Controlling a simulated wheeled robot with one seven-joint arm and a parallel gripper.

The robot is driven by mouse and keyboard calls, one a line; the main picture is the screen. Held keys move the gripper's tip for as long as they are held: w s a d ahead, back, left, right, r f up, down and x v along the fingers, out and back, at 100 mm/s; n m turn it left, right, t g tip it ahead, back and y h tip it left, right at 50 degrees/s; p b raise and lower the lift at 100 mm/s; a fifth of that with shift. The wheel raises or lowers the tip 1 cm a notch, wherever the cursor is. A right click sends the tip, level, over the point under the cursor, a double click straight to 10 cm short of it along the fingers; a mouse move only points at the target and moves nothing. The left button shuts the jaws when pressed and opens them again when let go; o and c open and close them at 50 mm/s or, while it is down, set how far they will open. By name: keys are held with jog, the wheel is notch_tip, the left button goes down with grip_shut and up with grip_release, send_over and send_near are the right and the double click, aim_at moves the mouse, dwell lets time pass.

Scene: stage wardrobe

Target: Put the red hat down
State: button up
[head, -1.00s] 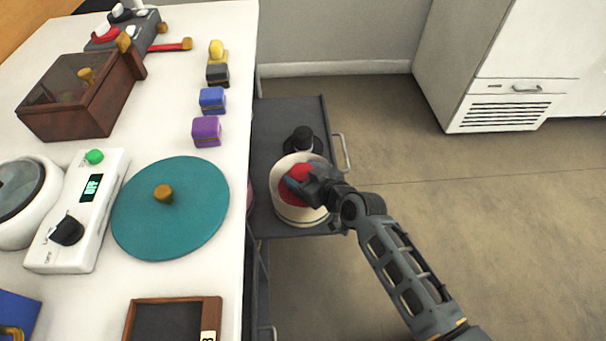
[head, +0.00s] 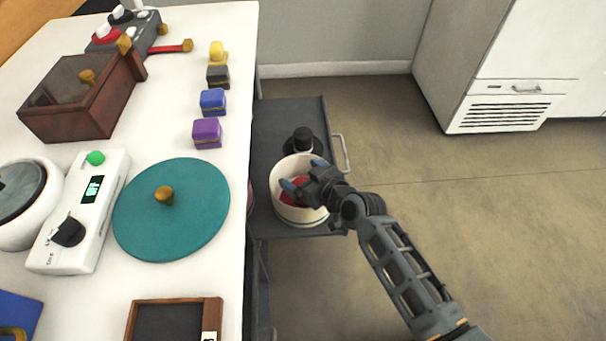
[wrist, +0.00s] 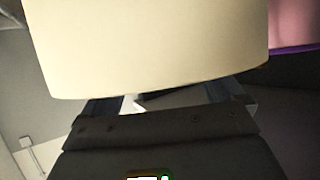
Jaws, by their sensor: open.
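The red hat (head: 291,191) lies inside a round cream box (head: 301,217) on a dark grey cart shelf. Only part of the red shows in the head view, as my gripper and the box rim cover the rest. My gripper (head: 302,176) is open at the top of the box, over the hat, with its blue fingertips apart. In the wrist view the cream box wall (wrist: 150,45) fills the upper middle and hides the hat.
A black top hat (head: 303,142) stands on the cart (head: 275,115) just behind the box. The white table (head: 235,60) at left carries a teal disc (head: 170,212), a wooden case and several small coloured boxes. The floor at right is clear.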

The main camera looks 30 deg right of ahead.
jog(key=p+v, duration=0.1)
jog(key=v, duration=1.1)
jog(key=shift+r+p, duration=0.25)
jog(key=shift+p, duration=0.1)
jog(key=s+d+r+m+h, duration=0.1)
jog(key=s+r, duration=0.1)
jog(key=s, duration=0.7)
jog(key=s+d+r+h, duration=0.1)
jog(key=s+r, duration=0.2)
jog(key=s, duration=0.7)
jog(key=s+a+r+m+t, duration=0.1)
jog(key=s+a+r+t, duration=0.1)
jog(key=s+r, duration=1)
jog(key=shift+s+a+r, duration=0.25)
jog(key=shift+a+r, duration=0.65)
